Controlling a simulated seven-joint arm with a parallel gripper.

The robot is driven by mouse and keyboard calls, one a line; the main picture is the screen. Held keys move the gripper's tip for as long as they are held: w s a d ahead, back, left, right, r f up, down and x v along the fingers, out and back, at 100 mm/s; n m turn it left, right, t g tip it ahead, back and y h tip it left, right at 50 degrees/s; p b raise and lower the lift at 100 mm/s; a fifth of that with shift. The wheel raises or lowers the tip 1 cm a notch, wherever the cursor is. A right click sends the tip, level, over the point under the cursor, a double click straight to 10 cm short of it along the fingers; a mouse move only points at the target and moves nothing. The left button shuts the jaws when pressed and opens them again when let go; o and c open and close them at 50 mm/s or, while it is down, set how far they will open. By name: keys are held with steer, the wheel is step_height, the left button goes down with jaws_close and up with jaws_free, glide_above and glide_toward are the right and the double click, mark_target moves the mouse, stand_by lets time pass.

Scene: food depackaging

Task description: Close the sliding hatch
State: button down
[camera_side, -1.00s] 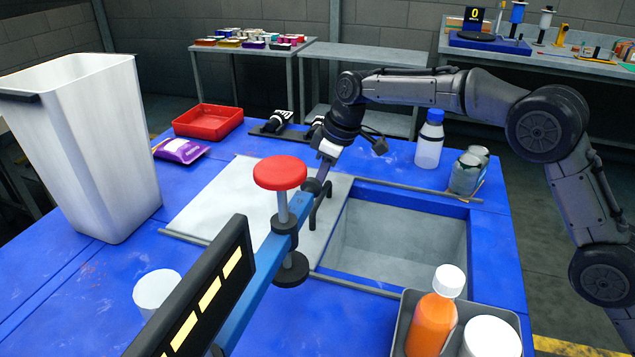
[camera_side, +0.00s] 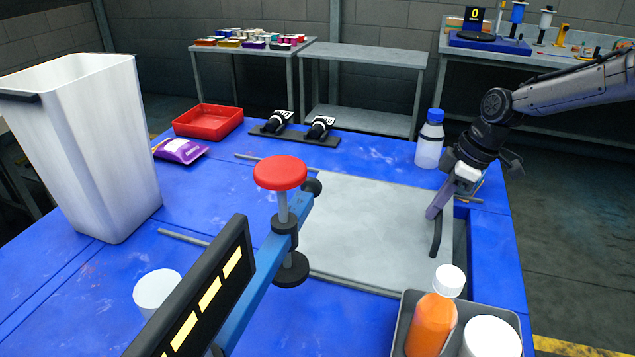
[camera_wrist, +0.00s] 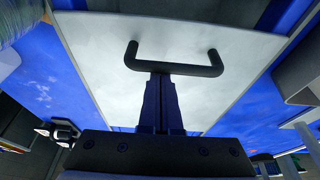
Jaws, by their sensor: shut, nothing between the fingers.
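The hatch is a flat grey-white panel (camera_side: 365,225) that lies over most of the opening in the blue table. A narrow dark strip of the opening (camera_side: 460,235) shows at its right end. The black bar handle (camera_side: 436,240) stands near the panel's right edge. My gripper (camera_side: 434,212) is shut and empty, with its fingertips down at the handle. In the wrist view, the shut fingers (camera_wrist: 160,82) reach the middle of the handle bar (camera_wrist: 180,68), seemingly against it. The panel (camera_wrist: 105,70) fills the background there.
A red-knobbed clamp (camera_side: 280,174) on a blue bar stands in front of the panel's left side. A blue-capped bottle (camera_side: 430,145) stands behind my gripper. A grey tray (camera_side: 400,320) with an orange bottle sits at front right. Bare rails (camera_side: 185,237) extend left of the panel.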

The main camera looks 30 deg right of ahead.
steer(key=s+d, duration=0.4)
steer(key=shift+s+d, duration=0.35)
steer(key=shift+f, duration=0.1)
